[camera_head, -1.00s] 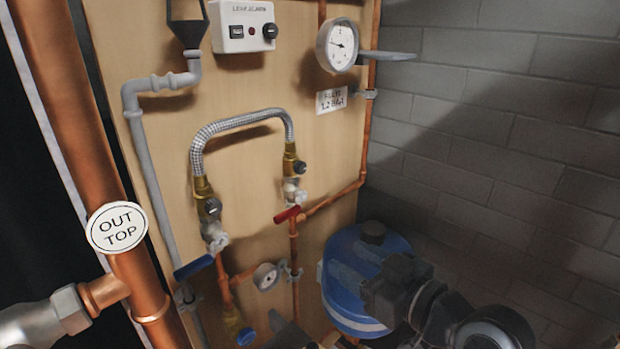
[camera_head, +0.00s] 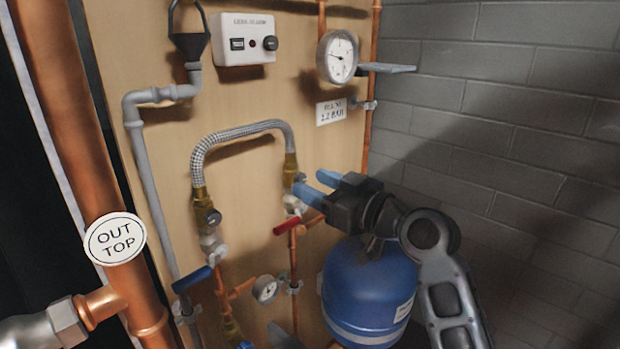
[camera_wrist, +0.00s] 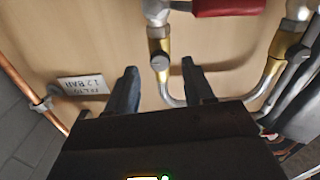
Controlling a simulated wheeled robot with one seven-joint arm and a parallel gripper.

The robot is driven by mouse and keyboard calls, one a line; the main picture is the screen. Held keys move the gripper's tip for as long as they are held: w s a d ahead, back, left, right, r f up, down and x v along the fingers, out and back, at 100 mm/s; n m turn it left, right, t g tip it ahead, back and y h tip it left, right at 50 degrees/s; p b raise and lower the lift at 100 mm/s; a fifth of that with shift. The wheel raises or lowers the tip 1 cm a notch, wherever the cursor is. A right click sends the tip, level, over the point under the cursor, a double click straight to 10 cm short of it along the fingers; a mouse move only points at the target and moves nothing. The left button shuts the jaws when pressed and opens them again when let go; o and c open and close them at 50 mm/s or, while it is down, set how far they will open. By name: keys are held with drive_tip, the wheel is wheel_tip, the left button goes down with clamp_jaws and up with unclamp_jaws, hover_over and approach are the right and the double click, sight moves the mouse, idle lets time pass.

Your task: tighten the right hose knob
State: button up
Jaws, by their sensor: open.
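The braided hose (camera_head: 240,130) arches over the wooden board between two brass fittings. The right fitting (camera_head: 291,165) carries the small dark right hose knob (camera_wrist: 160,61), which shows in the wrist view. In the head view my gripper hides much of that knob. My gripper (camera_head: 308,183) is open, with its blue fingers pointing left at the right fitting. In the wrist view my gripper (camera_wrist: 160,70) has one finger on each side of the knob, apart from it and gripping nothing. The left hose knob (camera_head: 214,217) is on the left brass fitting.
A red lever (camera_head: 287,226) sits just below the right fitting, and a blue lever (camera_head: 192,279) is lower left. A blue tank (camera_head: 365,295) stands below my arm. A gauge (camera_head: 337,57) with a grey shelf-like plate (camera_head: 388,67) is above. A copper pipe runs beside the board.

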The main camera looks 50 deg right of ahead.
drive_tip(key=shift+w, duration=1)
clamp_jaws()
